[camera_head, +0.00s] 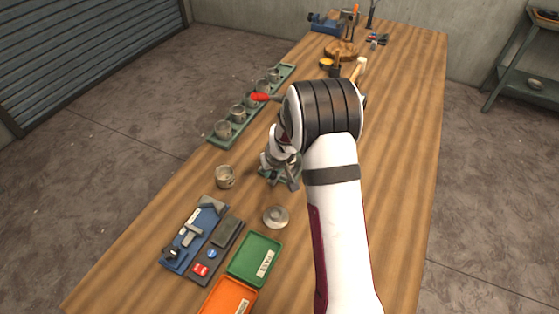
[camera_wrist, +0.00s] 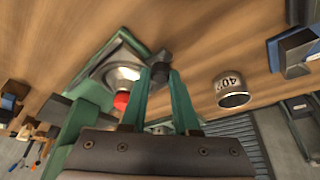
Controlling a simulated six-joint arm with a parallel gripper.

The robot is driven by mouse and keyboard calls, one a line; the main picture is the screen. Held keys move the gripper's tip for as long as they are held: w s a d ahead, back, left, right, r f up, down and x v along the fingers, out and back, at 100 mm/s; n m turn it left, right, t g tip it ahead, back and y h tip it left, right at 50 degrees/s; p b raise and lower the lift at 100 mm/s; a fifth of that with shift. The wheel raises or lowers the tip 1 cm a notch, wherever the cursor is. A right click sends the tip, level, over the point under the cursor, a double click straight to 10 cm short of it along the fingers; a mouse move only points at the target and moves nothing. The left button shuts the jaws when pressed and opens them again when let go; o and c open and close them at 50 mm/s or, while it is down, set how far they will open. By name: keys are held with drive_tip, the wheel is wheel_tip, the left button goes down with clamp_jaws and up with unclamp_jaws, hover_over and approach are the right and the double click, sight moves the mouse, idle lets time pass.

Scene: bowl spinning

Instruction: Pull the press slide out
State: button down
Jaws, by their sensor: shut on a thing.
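The press (camera_wrist: 75,128) is green and fills the left of the wrist view. A shiny round metal part (camera_wrist: 122,74) sits at its slide (camera_wrist: 112,52), and a red knob (camera_wrist: 121,100) shows beside it. My gripper (camera_wrist: 160,80) has its two green fingers closed around a small dark block at the slide's outer edge, which looks like the slide's handle (camera_wrist: 159,62). In the head view my gripper (camera_head: 283,176) is low over the table at the press, and my arm hides most of the press. A red lever end (camera_head: 260,97) sticks out left of my arm.
A grey cup (camera_head: 225,177) stands close left of my gripper. A long green tray (camera_head: 222,139) with several cups lies behind it. A small metal dish (camera_head: 275,216), a blue tool holder (camera_head: 195,238), a green tray (camera_head: 254,258) and an orange tray (camera_head: 228,296) lie in front.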

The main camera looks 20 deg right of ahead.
drive_tip(key=c, duration=0.7)
unclamp_jaws()
drive_tip(key=shift+o, duration=0.2)
drive_tip(key=shift+r, duration=0.15)
drive_tip(key=v, duration=1.5)
drive_tip(key=shift+s+r, duration=0.25)
drive_tip(key=shift+a, duration=0.1)
drive_tip(key=s+a+r+m+g+y, duration=0.1)
drive_tip(key=s+a, duration=0.4)
drive_tip(key=s, duration=1)
drive_tip(key=s+a+r+m+g, duration=0.2)
drive_tip(key=s+a+m+g, duration=0.1)
drive_tip(key=s, duration=1.2)
drive_tip(key=shift+s+a+m+g+y, duration=0.2)
drive_tip(key=shift+a+m+g+y, duration=0.15)
drive_tip(key=shift+a+m, duration=0.55)
